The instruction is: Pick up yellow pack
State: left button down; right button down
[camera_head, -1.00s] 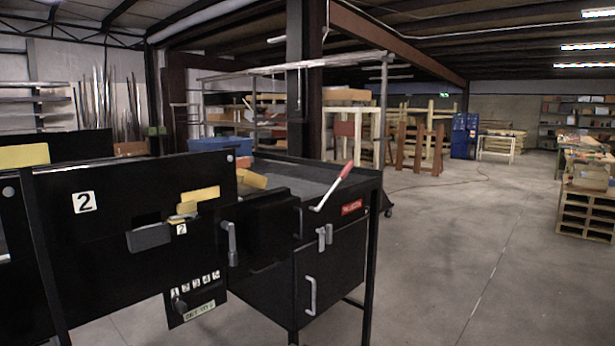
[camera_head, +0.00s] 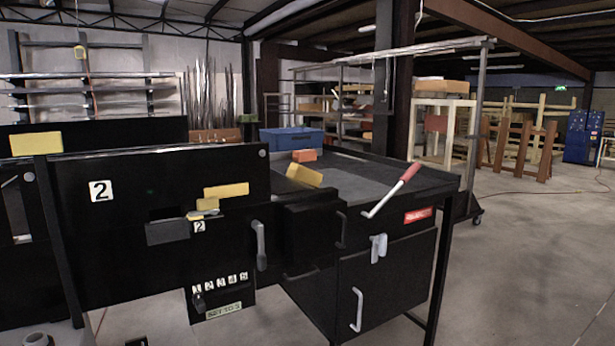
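A yellow pack (camera_head: 304,175) lies tilted on the grey top of the black machine (camera_head: 345,180), near its left end. An orange block (camera_head: 304,156) lies just behind it. Other yellow pieces show too: a block (camera_head: 36,144) on top of the black panel at left, a flat bar (camera_head: 226,190) on the panel front, and a small piece (camera_head: 207,204) at the slot below it. I cannot tell from looks alone which is the task's pack. Neither of my grippers is in view.
A blue bin (camera_head: 291,139) stands behind the tabletop. A red-handled lever (camera_head: 392,190) sticks up at the machine's right front. Grey handles jut from the front, including one on the lower door (camera_head: 357,309). The floor (camera_head: 540,270) at right is open.

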aim_at(298, 172)
jog(key=u, duration=0.55)
jog(key=l+u, duration=0.4)
jog(key=l, duration=0.25)
jog(key=l+u, duration=0.45)
jog(key=l, duration=0.25)
jog(key=k+l+u, duration=0.1)
jog(key=l+u, duration=0.3)
jog(key=l, duration=0.25)
jog(key=k+l, duration=0.1)
jog(key=l, duration=0.3)
jog(key=k+l+u, duration=0.1)
jog(key=l, duration=0.3)
jog(key=k+l, duration=0.15)
jog(key=l, duration=0.2)
jog(key=k+l+u, duration=0.1)
jog(key=l, duration=0.3)
jog(key=k+l+u, duration=0.1)
jog(key=l, duration=0.25)
jog(key=k+l, duration=0.2)
jog(key=l, duration=0.15)
